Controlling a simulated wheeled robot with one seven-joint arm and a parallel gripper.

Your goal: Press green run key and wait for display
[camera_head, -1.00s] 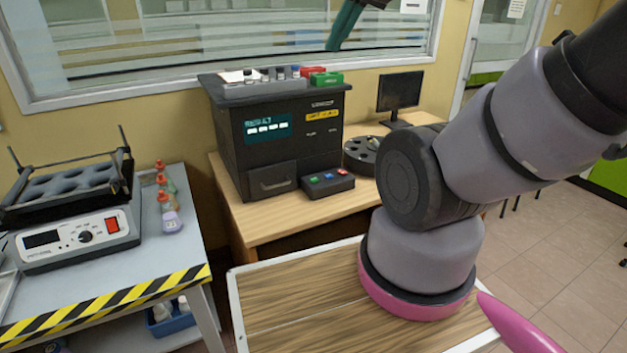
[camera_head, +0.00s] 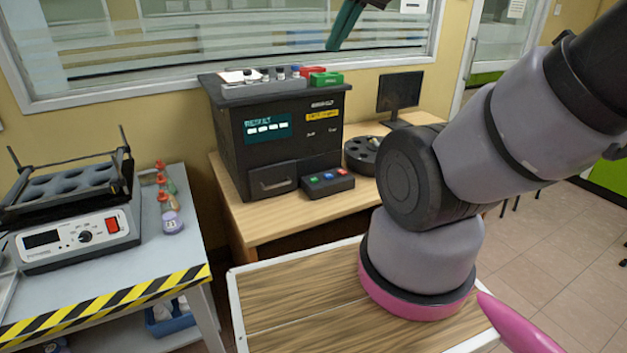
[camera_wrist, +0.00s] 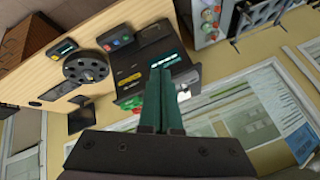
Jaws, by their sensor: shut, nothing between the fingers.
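The black analyser (camera_head: 280,135) stands on the wooden desk. Its display (camera_head: 267,128) is lit teal, with the word RESULT above a row of white blocks. The key box (camera_head: 327,182) sits in front of it at the right, with green, blue and red keys. The green run key (camera_head: 314,178) is the left one, and nothing touches it. My gripper (camera_head: 345,22) is high above the analyser, partly cut off by the top edge. In the wrist view its teal fingers (camera_wrist: 163,75) are closed together and empty, overlapping the analyser's front in the picture.
Sample bottles and red and green blocks (camera_head: 325,78) sit on top of the analyser. A round black carousel (camera_head: 362,155) and a monitor (camera_head: 400,92) stand to its right. A shaker (camera_head: 70,210) and small bottles (camera_head: 171,215) are on the left bench. A window lies behind.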

